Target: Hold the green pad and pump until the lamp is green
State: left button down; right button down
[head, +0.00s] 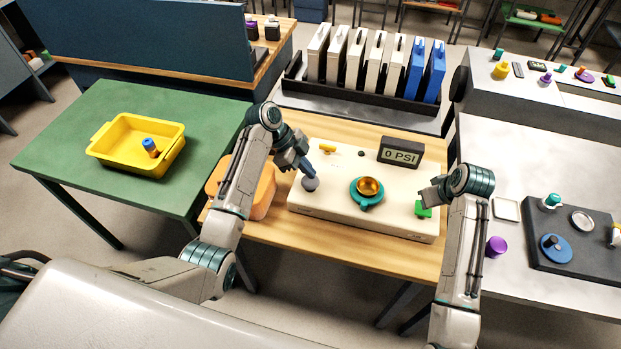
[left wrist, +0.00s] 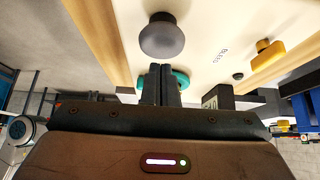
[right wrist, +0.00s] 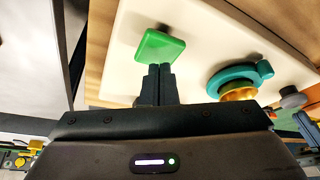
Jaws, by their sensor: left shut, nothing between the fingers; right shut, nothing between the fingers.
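A cream box (head: 325,207) stands on the wooden table. The green pad (head: 424,211) is at its right end and also shows in the right wrist view (right wrist: 160,46). A grey round knob (head: 310,185) is at its left end and shows in the left wrist view (left wrist: 162,38). A small dark, unlit spot (head: 361,154), perhaps the lamp, is near the back edge. The display (head: 400,155) reads 0 PSI. My left gripper (head: 308,172) is shut just above the grey knob; contact is unclear. My right gripper (head: 424,197) is shut by the green pad; contact is unclear.
A teal ring with a gold dome (head: 369,187) sits mid-box, and a yellow handle (head: 327,148) is at the back left. An orange bin (head: 262,192) stands left of the box. A yellow tray (head: 112,160) is on the green table. Upright panels stand behind.

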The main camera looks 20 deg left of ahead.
jog(key=shift+f, duration=1)
pick_arm(q)
jog(key=shift+f, duration=1.45)
jog(key=shift+r, duration=1.15)
